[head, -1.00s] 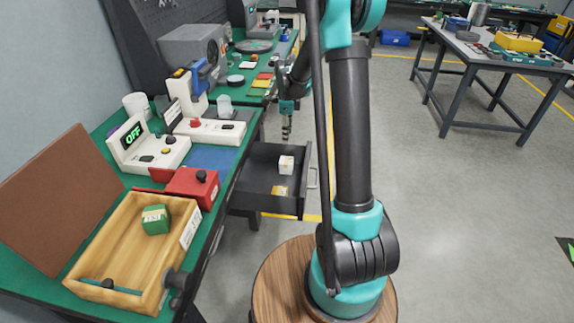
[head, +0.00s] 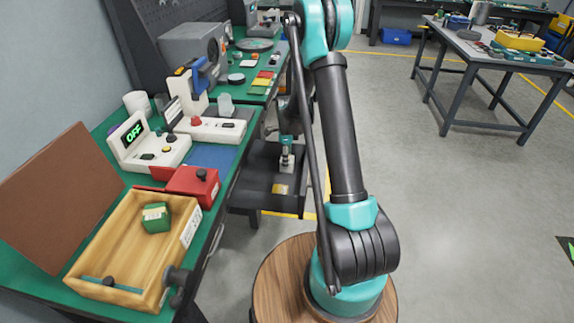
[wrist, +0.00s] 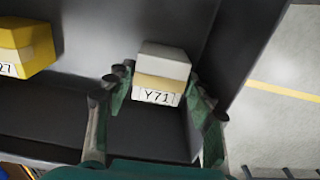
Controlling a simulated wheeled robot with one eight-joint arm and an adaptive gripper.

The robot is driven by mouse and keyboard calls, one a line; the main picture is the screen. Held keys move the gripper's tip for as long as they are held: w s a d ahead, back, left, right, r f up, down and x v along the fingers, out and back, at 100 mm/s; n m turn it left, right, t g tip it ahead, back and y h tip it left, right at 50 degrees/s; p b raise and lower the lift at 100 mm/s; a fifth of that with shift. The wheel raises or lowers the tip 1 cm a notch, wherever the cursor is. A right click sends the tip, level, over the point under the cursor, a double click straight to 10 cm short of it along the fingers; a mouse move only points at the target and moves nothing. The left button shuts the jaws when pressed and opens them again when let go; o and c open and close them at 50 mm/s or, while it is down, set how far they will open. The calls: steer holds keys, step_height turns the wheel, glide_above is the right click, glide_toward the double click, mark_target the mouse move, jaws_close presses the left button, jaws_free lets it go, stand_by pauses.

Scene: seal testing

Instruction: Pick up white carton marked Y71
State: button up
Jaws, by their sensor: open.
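The white carton marked Y71 (wrist: 162,72) stands in the dark open drawer (head: 252,197), with its label facing the wrist camera. In the head view the white carton (head: 286,165) is partly hidden by my gripper just above it. My gripper (wrist: 155,97) is open in the wrist view, with one finger on either side of the carton's near part. The fingers look apart from the carton, though contact on the right side is hard to tell.
A yellow carton (wrist: 25,48) with a partly cut-off label lies left of the white one. The drawer's side wall (wrist: 240,50) rises close on the right. A green bench (head: 100,180) with a wooden box (head: 93,252) stands beside the drawer.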

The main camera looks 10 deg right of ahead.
steer(key=shift+f, duration=0.8)
steer(key=c, duration=1)
steer(key=shift+o, duration=0.2)
steer(key=shift+r, duration=0.15)
